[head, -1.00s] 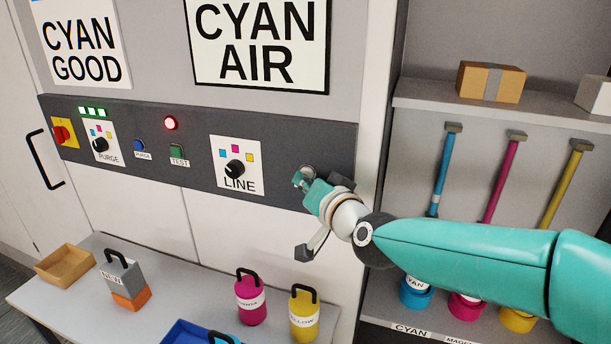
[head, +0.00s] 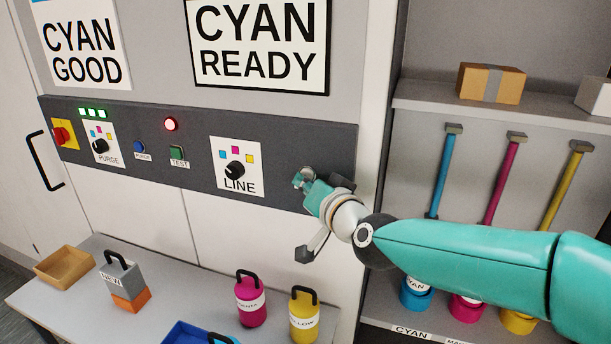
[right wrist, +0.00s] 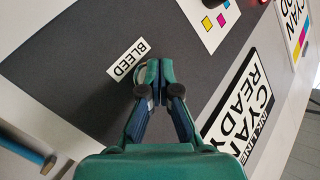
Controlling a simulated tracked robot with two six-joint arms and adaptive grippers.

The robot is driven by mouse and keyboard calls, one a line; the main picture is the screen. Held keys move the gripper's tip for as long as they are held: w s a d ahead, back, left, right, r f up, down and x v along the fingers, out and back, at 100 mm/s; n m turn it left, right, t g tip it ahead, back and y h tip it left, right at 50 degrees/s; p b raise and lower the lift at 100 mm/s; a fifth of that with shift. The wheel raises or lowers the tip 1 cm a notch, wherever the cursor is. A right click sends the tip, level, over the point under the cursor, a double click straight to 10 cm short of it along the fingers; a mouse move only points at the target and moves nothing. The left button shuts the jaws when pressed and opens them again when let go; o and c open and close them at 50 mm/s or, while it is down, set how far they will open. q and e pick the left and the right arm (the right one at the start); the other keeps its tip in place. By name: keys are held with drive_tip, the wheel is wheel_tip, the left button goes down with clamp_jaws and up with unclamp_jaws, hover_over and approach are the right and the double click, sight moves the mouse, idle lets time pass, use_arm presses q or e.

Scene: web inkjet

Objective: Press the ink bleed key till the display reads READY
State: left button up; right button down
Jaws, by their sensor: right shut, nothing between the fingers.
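The display (head: 258,45) on the wall above the control panel reads CYAN READY; it also shows in the right wrist view (right wrist: 243,100). My right gripper (head: 303,178) is shut and empty, with its fingertips at the right end of the dark panel. In the right wrist view the shut fingertips (right wrist: 159,66) are against or just over the panel beside a white BLEED label (right wrist: 128,62). The ink bleed key itself is hidden behind the fingers, so contact cannot be seen. My left gripper is not in view.
The dark panel (head: 200,178) also carries the LINE knob (head: 235,168), a green TEST button (head: 177,152), a lit red lamp (head: 170,125) and the PURGE knob (head: 100,146). Below, a table holds a tan tray (head: 67,266) and bottles. Shelves stand at the right.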

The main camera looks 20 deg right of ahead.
drive_tip(key=shift+s+a, duration=0.3)
drive_tip(key=shift+s, duration=0.2)
drive_tip(key=s+a, duration=0.1)
drive_tip(key=s+a+p, duration=0.1)
drive_tip(key=s+p, duration=0.1)
drive_tip(key=s, duration=0.1)
drive_tip(key=shift+s+a, duration=0.1)
drive_tip(key=shift+a, duration=0.3)
idle(0.6)
